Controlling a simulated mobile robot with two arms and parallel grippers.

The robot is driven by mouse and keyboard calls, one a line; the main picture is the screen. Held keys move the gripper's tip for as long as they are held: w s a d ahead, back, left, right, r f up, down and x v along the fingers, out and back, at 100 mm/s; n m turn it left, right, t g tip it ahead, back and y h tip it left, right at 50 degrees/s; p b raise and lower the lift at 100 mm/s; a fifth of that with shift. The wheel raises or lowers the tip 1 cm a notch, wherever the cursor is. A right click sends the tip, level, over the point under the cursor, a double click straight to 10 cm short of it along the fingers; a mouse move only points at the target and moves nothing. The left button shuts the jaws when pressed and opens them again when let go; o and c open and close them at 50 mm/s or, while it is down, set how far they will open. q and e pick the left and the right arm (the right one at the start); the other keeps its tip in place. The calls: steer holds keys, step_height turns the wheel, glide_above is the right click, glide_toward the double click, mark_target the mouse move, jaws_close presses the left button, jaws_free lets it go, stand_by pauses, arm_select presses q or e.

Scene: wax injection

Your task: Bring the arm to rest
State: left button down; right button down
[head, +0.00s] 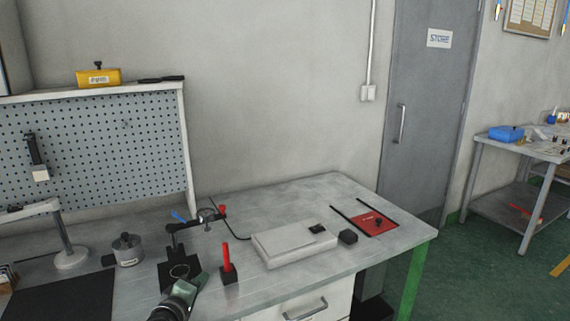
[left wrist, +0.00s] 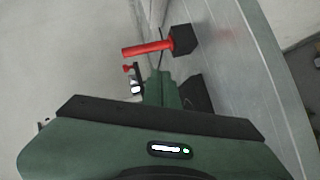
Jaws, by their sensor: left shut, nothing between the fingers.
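My left gripper (head: 200,280) comes in at the bottom of the head view, over the front of the workbench (head: 370,188). Its green fingers are together in the left wrist view (left wrist: 160,88), with nothing held between them. An upright red-handled tool in a black block (head: 229,268) stands just right of the gripper; it also shows in the left wrist view (left wrist: 150,48). A black clamp stand with a red knob (head: 182,240) is behind the gripper. My right gripper is not in view.
A metal pot (head: 128,250), a black mat (head: 65,297) and a lamp-like stand (head: 70,257) are on the left. The bench's back right is clear.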

arm_select(q)
steer(key=s+d+f+m+g, duration=0.1)
steer(key=s+f+m+g, duration=0.4)
steer(key=s, duration=0.6)
steer(key=s+d+f+m+g, duration=0.1)
steer(key=s+f+m, duration=0.2)
steer(key=s+f, duration=0.6)
steer(key=s+m+g+y, duration=0.2)
steer(key=s+m+g, duration=0.35)
steer(key=s, duration=1.75)
step_height(320, 180, down, 27)
steer(key=s+m+g, duration=0.1)
steer(key=s, duration=0.1)
steer(key=s+a+f, duration=0.2)
steer(key=s+f, duration=0.5)
steer(key=s, duration=0.1)
steer(key=s+a+f+g, duration=0.1)
steer(key=s+f, duration=0.7)
steer(key=shift+s+a+f, duration=0.15)
steer(key=shift+a+f, duration=0.05)
steer(key=shift+a, duration=0.2)
